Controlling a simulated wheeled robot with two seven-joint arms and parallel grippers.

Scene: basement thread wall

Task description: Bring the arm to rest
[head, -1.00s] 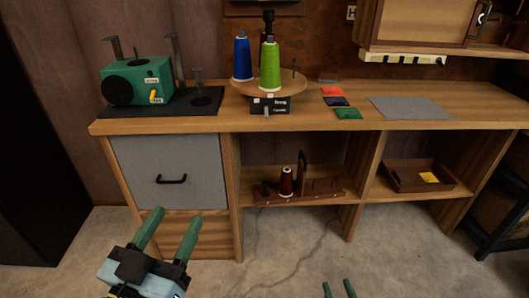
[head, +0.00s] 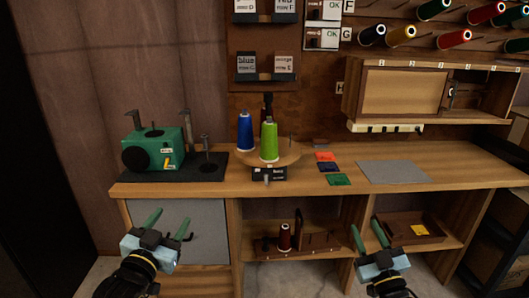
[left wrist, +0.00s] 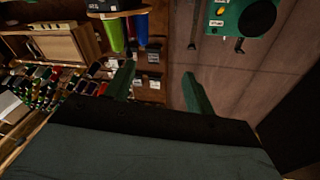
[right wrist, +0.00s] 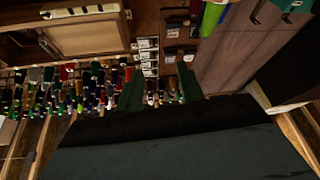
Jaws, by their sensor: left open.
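My left gripper (head: 167,228) is open and empty in the head view, in front of the grey drawer (head: 200,222) below the bench top. My right gripper (head: 368,239) is in front of the lower shelves; its two green fingers stand apart with nothing between them. Both sets of fingers also show spread and empty in the left wrist view (left wrist: 160,88) and the right wrist view (right wrist: 158,92). Neither gripper visibly touches anything.
The wooden bench (head: 330,190) carries a green machine (head: 155,152), a blue cone (head: 245,132) and a green cone (head: 269,141) on a round stand, and a grey mat (head: 393,172). Thread spools line the wall.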

